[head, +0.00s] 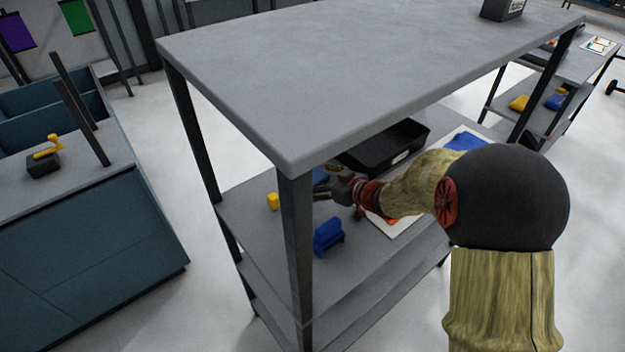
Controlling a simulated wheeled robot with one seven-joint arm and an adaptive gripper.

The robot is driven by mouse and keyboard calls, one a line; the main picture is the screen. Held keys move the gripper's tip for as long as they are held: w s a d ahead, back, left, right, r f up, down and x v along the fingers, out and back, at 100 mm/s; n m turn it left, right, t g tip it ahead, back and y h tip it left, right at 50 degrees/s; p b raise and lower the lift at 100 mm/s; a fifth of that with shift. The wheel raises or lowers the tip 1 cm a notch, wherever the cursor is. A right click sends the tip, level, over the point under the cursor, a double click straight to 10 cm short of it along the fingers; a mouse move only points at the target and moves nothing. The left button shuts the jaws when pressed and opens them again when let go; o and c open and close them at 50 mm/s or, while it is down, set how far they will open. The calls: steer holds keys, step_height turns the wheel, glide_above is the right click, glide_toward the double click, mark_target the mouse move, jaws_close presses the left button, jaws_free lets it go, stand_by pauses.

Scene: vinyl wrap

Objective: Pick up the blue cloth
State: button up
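My gripper (324,187) reaches in over the middle shelf (263,243) of the grey rack, under its top board. A small blue patch (320,175), possibly the blue cloth, shows just behind the gripper's fingers and is mostly hidden. I cannot tell whether the fingers touch it. The fingers are small and dark here, so I cannot tell whether they are open or shut. A blue block-like item (328,236) stands on the same shelf, nearer the front edge and apart from the gripper.
A yellow block (273,201) lies left of the gripper. Rack posts (296,255) and the top board (330,85) hem in my arm. Another shelf unit stands far right.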

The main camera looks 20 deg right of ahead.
steer(key=c, duration=0.8)
steer(key=shift+r, duration=0.1)
